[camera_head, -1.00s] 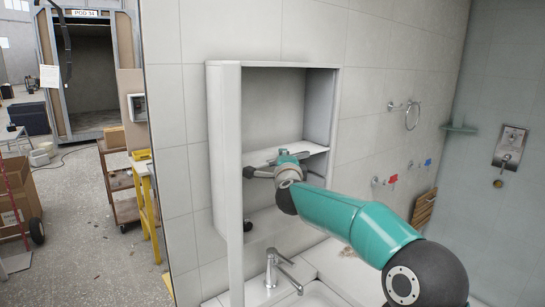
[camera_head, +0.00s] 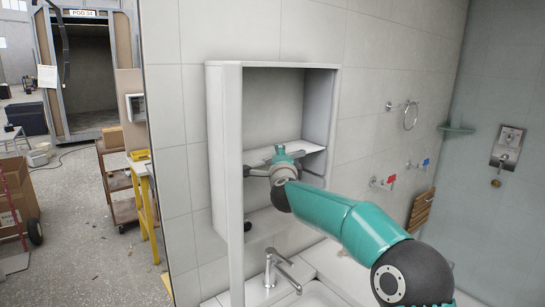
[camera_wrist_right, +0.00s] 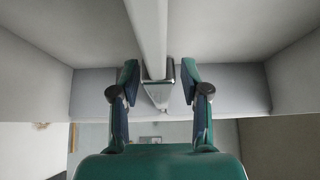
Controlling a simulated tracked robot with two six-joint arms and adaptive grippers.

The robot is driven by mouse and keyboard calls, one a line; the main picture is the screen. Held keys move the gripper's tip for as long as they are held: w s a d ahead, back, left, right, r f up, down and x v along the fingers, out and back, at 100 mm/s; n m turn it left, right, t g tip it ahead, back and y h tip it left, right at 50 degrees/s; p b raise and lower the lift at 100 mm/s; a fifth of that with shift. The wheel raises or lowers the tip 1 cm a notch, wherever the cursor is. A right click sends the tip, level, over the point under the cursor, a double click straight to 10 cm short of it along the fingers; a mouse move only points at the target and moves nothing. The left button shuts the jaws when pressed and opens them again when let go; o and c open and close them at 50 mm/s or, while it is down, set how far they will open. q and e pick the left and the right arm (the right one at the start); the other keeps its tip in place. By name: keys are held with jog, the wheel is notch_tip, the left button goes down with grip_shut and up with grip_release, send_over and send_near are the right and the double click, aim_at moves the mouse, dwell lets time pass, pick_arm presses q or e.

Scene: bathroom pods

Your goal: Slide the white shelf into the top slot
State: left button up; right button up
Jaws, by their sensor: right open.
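The white shelf (camera_head: 303,148) lies level across the white wall cabinet (camera_head: 225,150), at about mid-height. Its right end meets the cabinet's right wall, and its left part is partly hidden by my right gripper (camera_head: 262,164). I cannot tell whether the shelf sits fully in a slot. In the right wrist view, the gripper (camera_wrist_right: 160,85) is open, with one finger on each side of a white edge-on panel (camera_wrist_right: 150,30), likely the shelf. Gaps show between the fingers and the panel. My left gripper is not in view.
A chrome tap (camera_head: 280,270) and basin stand below the cabinet. A towel ring (camera_head: 409,115), red and blue wall valves, and a shower are to the right. A cart (camera_head: 122,190) stands left, beyond the wall's edge. The cabinet's upper space is empty.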

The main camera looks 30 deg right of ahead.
jog(key=shift+s+d, duration=0.3)
jog(key=shift+s, duration=0.05)
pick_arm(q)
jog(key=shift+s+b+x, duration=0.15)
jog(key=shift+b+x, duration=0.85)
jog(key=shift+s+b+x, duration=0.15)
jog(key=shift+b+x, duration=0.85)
pick_arm(e)
jog(key=s+d+n+t+y, duration=0.1)
jog(key=s+d+y, duration=0.1)
jog(key=s, duration=1)
jog(key=shift+s+d+f+n+y, duration=0.2)
jog(key=shift+f+n+y, duration=0.15)
jog(key=shift+n+y, duration=0.05)
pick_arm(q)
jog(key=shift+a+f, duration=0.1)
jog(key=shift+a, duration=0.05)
